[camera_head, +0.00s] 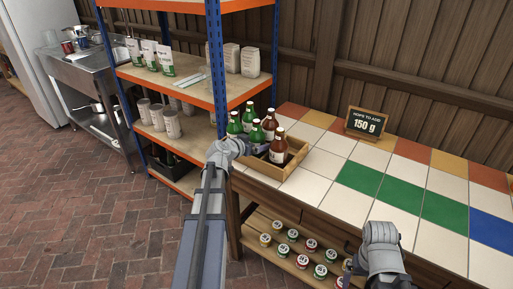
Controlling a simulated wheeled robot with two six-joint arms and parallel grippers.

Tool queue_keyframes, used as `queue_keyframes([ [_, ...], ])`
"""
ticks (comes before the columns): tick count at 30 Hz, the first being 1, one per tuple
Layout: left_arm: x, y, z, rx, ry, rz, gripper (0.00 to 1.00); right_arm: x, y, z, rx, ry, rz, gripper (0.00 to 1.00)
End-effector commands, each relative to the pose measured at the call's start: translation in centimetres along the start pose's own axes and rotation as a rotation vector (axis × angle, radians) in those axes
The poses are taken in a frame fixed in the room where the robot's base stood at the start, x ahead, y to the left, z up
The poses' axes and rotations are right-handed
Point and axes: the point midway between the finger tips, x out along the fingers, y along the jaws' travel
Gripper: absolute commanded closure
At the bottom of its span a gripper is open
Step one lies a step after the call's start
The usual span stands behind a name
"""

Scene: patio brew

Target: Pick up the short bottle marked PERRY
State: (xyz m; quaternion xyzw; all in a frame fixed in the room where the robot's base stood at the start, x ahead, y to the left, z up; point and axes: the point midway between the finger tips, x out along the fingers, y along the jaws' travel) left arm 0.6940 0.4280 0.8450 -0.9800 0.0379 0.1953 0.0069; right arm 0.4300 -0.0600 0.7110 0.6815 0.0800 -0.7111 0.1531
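Several bottles stand upright in a wooden crate (283,173) on the tiled counter. A brown bottle (278,148) is nearest at the right, with another brown bottle (270,122) behind it. Green bottles stand at the left, one in front (257,134) and others behind (234,123). The labels are too small to read, so I cannot tell which is marked PERRY. My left gripper (241,146) is at the crate's left side, close to the front green bottle; its fingertips are not clear. My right gripper (381,240) is low at the counter's front edge, away from the bottles; its fingers are not discernible.
A blue and orange shelf rack (215,70) rises just left of the crate. The counter (335,143) is clear to the right, with a small sign (366,123) reading 150 g at the back. Several capped items (282,251) sit on the shelf below.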

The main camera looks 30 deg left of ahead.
Motion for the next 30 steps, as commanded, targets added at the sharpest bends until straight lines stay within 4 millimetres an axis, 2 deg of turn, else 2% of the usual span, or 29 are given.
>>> queue_keyframes([
  [2, -0.02, -0.01, 0.00, 0.000, 0.000, 0.000, 0.14, -0.01, 0.00, 0.00, 0.000, 0.000, 0.000, 0.00],
  [25, -0.04, 0.00, 0.02, 0.001, 0.000, 0.000, 1.00, 0.00, 0.00, 0.00, 0.000, 0.000, 0.000, 0.00],
  [30, -0.05, -0.01, -0.02, 0.000, 0.001, 0.000, 1.00, -0.02, 0.00, 0.00, 0.000, 0.000, 0.000, 0.00],
])
